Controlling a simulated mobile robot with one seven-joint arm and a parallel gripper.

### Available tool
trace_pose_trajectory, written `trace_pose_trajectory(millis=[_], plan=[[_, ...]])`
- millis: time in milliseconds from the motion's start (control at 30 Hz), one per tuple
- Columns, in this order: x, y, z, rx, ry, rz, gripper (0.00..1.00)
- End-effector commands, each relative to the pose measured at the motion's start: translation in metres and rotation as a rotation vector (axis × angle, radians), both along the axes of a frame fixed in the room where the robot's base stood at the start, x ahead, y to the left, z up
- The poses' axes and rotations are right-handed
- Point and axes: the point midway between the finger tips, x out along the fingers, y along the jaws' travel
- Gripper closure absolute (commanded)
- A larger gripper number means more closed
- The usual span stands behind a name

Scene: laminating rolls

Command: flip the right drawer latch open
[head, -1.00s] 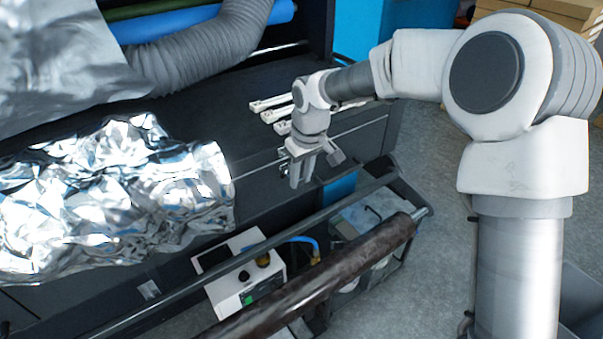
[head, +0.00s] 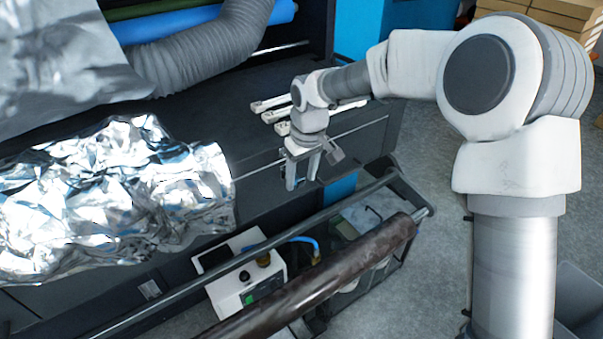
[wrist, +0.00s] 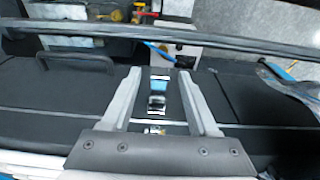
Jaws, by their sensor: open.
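A shiny metal drawer latch (wrist: 157,102) is on the dark drawer front (wrist: 60,95), in the middle of the wrist view. My gripper (wrist: 160,76) is open, with one finger on each side of the latch in that view. Neither finger visibly touches it, and nothing is held. In the head view my gripper (head: 302,182) points down in front of the drawer front, just below the bench edge. The latch is largely hidden behind the fingers there, so its position is hard to tell.
Crumpled silver foil (head: 120,195) covers the bench to the left. White parts (head: 270,103) lie on the bench behind my gripper. A grey rail (head: 245,258) and a dark roll (head: 330,280) run in front. A white control box (head: 240,285) sits low. A black handle (wrist: 76,57) shows in the wrist view.

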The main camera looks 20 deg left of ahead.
Motion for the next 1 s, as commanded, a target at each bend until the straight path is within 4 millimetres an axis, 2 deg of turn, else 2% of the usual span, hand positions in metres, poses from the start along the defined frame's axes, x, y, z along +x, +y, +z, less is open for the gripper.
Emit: trace_pose_trajectory(millis=[133, 233, 700, 833, 1000], plan=[[0.0, -0.001, 0.007, 0.001, -0.002, -0.001, 0.4], [-0.001, -0.003, 0.021, 0.001, -0.005, 0.0, 0.4], [-0.013, -0.016, 0.131, 0.002, -0.004, 0.0, 0.4], [-0.015, -0.018, 0.154, 0.002, -0.003, -0.001, 0.4], [-0.017, -0.02, 0.169, 0.001, -0.001, 0.0, 0.4]])
